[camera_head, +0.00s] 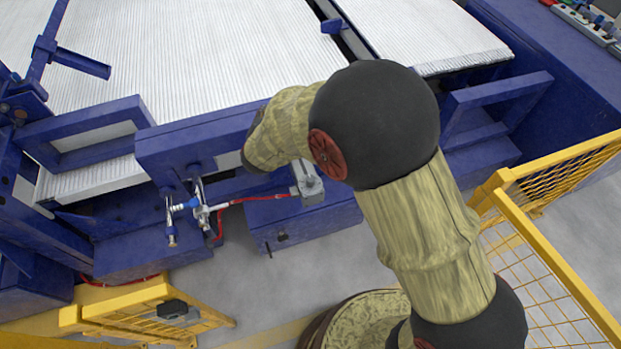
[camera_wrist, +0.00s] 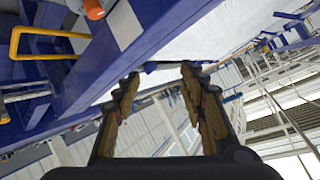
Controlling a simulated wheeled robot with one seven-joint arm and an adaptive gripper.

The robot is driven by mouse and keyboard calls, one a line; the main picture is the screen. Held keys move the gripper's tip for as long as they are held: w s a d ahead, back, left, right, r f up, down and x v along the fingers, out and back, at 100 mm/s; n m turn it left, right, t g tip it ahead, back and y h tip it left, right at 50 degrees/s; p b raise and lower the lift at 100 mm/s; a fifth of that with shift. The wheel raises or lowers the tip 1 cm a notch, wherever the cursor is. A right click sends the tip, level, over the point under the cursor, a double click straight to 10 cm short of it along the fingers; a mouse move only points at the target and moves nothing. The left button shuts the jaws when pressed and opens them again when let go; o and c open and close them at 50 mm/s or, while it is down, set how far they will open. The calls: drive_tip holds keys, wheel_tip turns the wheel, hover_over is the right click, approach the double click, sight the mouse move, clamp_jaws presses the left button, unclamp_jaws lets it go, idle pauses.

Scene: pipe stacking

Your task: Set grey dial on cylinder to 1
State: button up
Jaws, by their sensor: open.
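A grey cylinder-like fitting (camera_head: 308,184) sits on the blue machine frame in the head view, partly behind my arm, at the end of a red hose. I cannot make out a dial or its markings on it. My gripper shows in the wrist view (camera_wrist: 160,78) with its two fingers apart and nothing between them. In the head view the gripper is hidden behind my arm's wrist. The wrist view is tilted and shows no grey dial that I can make out.
A valve fitting with blue and metal parts (camera_head: 188,207) stands left of the grey fitting, joined by the red hose (camera_head: 245,200). A white ribbed bed (camera_head: 200,55) lies behind the blue frame. Yellow railings (camera_head: 550,245) stand at right. An orange part (camera_wrist: 93,9) shows in the wrist view.

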drive_tip(key=s+d+f+m+h, duration=0.1)
drive_tip(key=s+f+h, duration=0.4)
drive_tip(key=f, duration=0.7)
drive_tip(key=t+h, duration=0.2)
drive_tip(key=h, duration=0.4)
approach(308, 182)
drive_tip(key=x, duration=0.4)
drive_tip(key=shift+m, duration=0.3)
drive_tip(key=shift+f+b+x, duration=0.2)
drive_tip(key=shift+b+x, duration=0.1)
drive_tip(key=shift+x, duration=3.45)
drive_tip(key=c, duration=0.3)
drive_tip(key=c, duration=0.8)
